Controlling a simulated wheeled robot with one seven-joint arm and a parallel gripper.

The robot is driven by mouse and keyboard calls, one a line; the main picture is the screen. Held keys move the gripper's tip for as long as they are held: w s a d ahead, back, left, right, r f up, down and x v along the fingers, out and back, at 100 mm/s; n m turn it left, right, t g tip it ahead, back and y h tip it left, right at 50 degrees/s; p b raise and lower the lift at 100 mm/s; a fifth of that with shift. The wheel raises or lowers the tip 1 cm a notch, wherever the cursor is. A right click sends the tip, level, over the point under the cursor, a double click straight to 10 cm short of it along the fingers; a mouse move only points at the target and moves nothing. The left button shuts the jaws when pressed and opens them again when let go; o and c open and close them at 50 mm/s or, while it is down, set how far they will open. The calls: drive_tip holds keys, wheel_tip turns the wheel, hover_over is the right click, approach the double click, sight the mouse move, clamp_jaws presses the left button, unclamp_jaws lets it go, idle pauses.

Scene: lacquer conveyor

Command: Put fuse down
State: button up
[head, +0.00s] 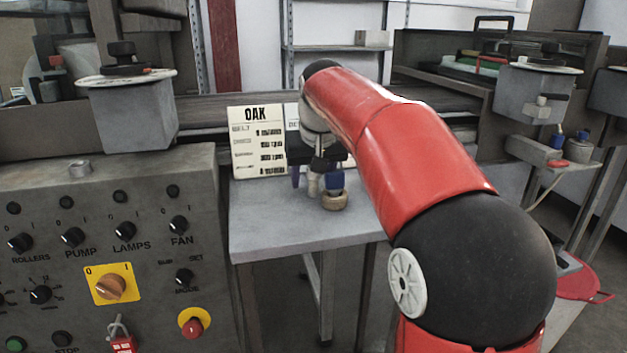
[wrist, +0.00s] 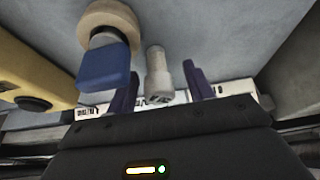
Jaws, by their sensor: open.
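The fuse, seemingly the small pale grey cylinder (head: 313,185), is at the small grey table under my gripper (head: 314,172). In the wrist view the fuse (wrist: 157,72) lies between the two purple fingers of my gripper (wrist: 160,88). The fingers are apart, with a gap visible on both sides of the fuse. The fuse looks upright on the table top, though its contact with the surface is hard to make out.
A blue-topped item (wrist: 106,62) with a round wooden base (wrist: 112,18) stands close beside the fuse. A yellow block (wrist: 35,72) shows at the wrist view's left. The OAK card (head: 257,143) stands behind. The table's front (head: 290,235) is clear; a control panel (head: 110,240) is left.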

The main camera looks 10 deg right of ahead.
clamp_jaws()
drive_tip(key=shift+r, duration=0.15)
